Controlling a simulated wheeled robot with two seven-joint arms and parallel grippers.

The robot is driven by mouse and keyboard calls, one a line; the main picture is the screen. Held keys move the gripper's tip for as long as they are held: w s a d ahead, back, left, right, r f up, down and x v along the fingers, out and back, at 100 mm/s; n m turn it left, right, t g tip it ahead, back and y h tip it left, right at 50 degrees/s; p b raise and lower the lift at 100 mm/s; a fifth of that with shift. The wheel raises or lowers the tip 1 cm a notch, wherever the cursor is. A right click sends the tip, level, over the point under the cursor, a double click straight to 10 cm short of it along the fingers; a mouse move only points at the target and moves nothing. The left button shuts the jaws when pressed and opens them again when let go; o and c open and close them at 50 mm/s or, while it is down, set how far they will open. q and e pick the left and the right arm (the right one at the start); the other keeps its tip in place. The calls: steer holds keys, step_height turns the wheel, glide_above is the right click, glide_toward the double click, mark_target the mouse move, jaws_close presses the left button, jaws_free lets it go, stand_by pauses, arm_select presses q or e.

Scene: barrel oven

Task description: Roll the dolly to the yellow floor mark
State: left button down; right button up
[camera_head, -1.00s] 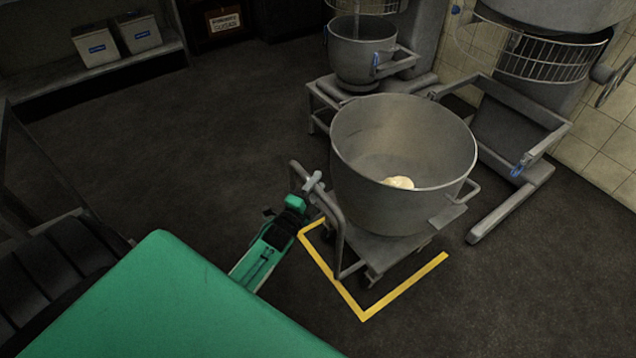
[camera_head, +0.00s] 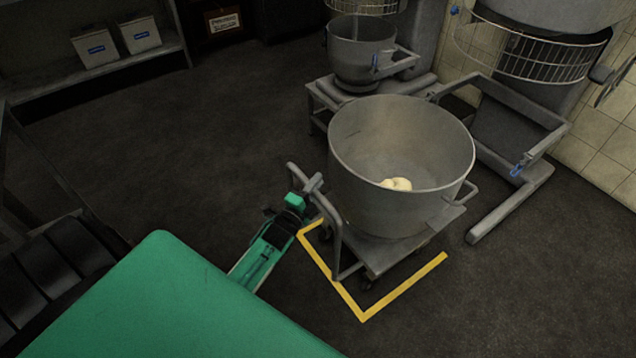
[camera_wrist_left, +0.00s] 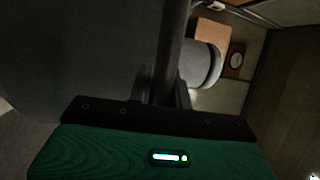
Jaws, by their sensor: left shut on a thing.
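The dolly (camera_head: 385,254) is a grey wheeled frame with a tube handle at its left end. It carries a large steel bowl (camera_head: 400,205) with pale dough (camera_head: 397,184) inside. The yellow floor mark (camera_head: 405,287) shows as an angled line on the floor along the dolly's near and left sides; the dolly hides the rest. My left gripper (camera_head: 310,190) is at the dolly's handle and shut on it. In the left wrist view the handle's dark bar (camera_wrist_left: 172,50) runs up from between the fingers. My right gripper is not in view.
A smaller mixer with a bowl (camera_head: 360,55) stands behind the dolly, and a large mixer (camera_head: 520,110) with floor legs stands to the right. A shelf with two bins (camera_head: 140,35) is at the back left. Floor is clear at left and front right.

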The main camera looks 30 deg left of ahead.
arm_select(q)
steer(key=shift+s+a, duration=0.25)
steer(key=shift+s, duration=0.4)
steer(key=shift+s+a, duration=0.15)
steer(key=shift+s, duration=0.15)
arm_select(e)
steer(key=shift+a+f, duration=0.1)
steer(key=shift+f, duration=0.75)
arm_select(q)
steer(key=c, duration=1.3)
jaws_free()
steer(key=shift+w, duration=0.15)
steer(key=s+f, duration=0.2)
steer(key=s, duration=1.1)
steer(key=shift+s+f, duration=0.25)
steer(key=shift+s, duration=0.1)
